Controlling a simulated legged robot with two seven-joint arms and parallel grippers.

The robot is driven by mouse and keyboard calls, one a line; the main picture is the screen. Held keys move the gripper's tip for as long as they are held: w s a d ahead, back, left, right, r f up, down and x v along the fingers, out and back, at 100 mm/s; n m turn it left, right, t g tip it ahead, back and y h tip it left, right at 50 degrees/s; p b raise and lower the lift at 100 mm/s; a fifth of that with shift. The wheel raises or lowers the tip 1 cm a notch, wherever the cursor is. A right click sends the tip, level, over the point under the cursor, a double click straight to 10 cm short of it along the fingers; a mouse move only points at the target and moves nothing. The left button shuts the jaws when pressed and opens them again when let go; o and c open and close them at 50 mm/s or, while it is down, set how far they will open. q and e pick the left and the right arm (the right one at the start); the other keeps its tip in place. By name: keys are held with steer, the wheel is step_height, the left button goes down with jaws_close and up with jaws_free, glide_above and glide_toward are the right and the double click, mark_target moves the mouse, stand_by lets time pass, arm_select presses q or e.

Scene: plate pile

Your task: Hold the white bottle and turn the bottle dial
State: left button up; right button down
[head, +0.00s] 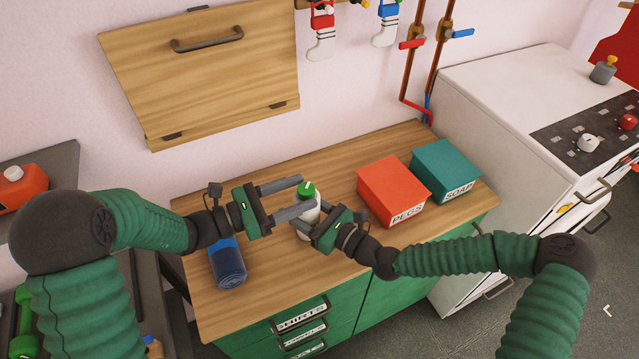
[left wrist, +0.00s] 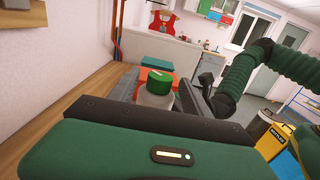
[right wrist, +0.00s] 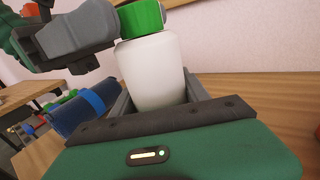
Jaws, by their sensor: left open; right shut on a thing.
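The white bottle (head: 308,214) stands on the wooden counter, with a green dial (head: 306,188) on its top. In the right wrist view the white bottle (right wrist: 150,72) is between the fingers of my right gripper (head: 312,224), which is shut on its body. The green dial (right wrist: 141,17) shows above it. My left gripper (head: 297,195) is open, with its fingers on either side of the bottle's top. In the left wrist view the green dial (left wrist: 160,83) sits between those fingers, with a pale mark on its top. Whether the fingers touch the dial I cannot tell.
A red PEGS box (head: 390,187) and a teal SOAP box (head: 446,170) stand to the right. A white stove (head: 535,95) adjoins the counter. A wooden flap (head: 205,80) hangs on the wall behind.

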mark_target(314, 188)
arm_select(q)
steer(key=x, duration=0.5)
steer(key=shift+w+d, duration=0.1)
steer(key=shift+d, duration=0.1)
steer(key=shift+c, duration=0.2)
jaws_close()
